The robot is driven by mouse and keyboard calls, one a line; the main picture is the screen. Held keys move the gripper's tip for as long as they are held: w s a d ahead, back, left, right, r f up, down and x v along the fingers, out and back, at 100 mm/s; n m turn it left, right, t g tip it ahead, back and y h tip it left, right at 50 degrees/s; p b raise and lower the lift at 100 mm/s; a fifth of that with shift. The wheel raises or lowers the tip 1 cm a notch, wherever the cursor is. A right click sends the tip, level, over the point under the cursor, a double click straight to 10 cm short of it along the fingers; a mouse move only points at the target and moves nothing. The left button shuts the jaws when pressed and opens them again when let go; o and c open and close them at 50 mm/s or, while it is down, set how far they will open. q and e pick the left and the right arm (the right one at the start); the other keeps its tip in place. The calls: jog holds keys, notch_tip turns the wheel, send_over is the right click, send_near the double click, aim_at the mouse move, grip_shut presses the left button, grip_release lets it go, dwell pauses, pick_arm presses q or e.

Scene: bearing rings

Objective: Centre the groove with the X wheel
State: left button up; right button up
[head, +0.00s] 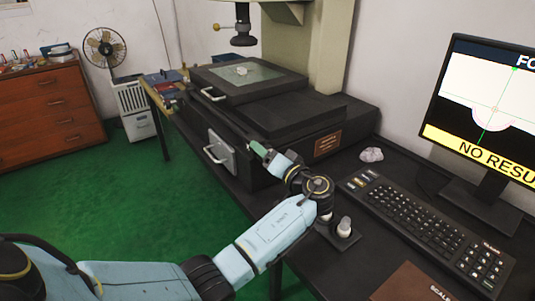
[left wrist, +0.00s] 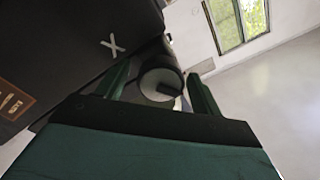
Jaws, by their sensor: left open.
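The X wheel (left wrist: 165,78), a dark round knob with a lighter grey face, shows in the left wrist view beside a white X mark (left wrist: 112,46) on the machine's dark base. My left gripper (left wrist: 160,92) is open, its two green fingers either side of the wheel in this view; contact cannot be told. In the head view the left gripper (head: 256,149) is at the base's side, and the wheel is not clearly visible. The monitor (head: 492,95) shows a groove outline, a pink arc with a green cross on it, and a yellow banner reading "NO RESU", cut off.
The measuring machine's stage (head: 247,80) carries a small pale part (head: 241,71) on its glass, below the lens (head: 243,33). A keyboard (head: 430,222), a small knobbed device (head: 343,229) and a crumpled pale object (head: 371,155) lie right of my arm.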

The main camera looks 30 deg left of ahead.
pick_arm(q)
jog(key=p+v, duration=0.1)
jog(key=v, duration=1.2)
jog(key=shift+d, duration=0.2)
pick_arm(e)
jog(key=shift+s+d+f, duration=0.1)
jog(key=shift+s+f, duration=0.5)
jog(key=shift+f, duration=0.35)
pick_arm(q)
jog(key=shift+s, duration=0.1)
pick_arm(e)
jog(key=shift+s, duration=0.1)
jog(key=shift+s+f, duration=0.1)
jog(key=shift+s, duration=0.25)
jog(key=shift+s, duration=0.15)
